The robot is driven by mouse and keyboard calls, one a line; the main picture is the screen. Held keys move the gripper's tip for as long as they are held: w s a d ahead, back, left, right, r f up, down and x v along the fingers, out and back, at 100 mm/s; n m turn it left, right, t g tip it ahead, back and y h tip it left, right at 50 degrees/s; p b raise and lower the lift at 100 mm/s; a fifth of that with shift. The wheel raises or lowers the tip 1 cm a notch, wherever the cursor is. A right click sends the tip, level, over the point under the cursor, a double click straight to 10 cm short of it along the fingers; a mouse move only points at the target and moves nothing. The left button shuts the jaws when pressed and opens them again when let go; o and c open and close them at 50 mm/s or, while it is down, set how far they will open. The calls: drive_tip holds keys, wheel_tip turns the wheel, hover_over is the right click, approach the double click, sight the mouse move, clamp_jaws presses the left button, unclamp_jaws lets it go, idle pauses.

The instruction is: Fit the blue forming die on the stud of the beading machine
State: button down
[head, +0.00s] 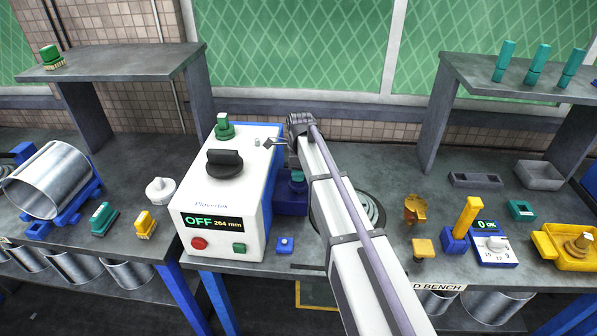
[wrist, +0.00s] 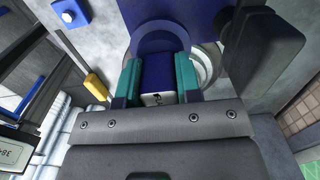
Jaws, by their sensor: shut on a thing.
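My gripper (wrist: 158,85) has teal fingers shut on a blue block (wrist: 158,70), which I take to be the blue forming die. The block has a pale end with a dark mark facing the wrist camera. Beyond it is a round blue part (wrist: 160,36) against a larger blue body; whether they touch the block I cannot tell. In the head view my gripper (head: 297,177) points down, mostly behind my arm, just right of the white machine (head: 225,195) with the OFF display. The stud is hidden.
Yellow parts (head: 416,209) and a blue-white meter (head: 492,250) stand on the right. A metal pail shell (head: 52,180) lies in a blue cradle on the left.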

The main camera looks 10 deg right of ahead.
drive_tip(key=shift+f+b, duration=1.45)
drive_tip(key=shift+f, duration=0.1)
drive_tip(key=shift+r+p, duration=1.65)
drive_tip(key=shift+f+b, duration=1.65)
drive_tip(key=c, duration=0.7)
unclamp_jaws()
wheel_tip(320, 180, up, 11)
drive_tip(key=p, duration=1.1)
drive_tip(key=shift+s+d+r, duration=0.1)
drive_tip(key=shift+d+r, duration=0.05)
drive_tip(key=shift+f, duration=0.2)
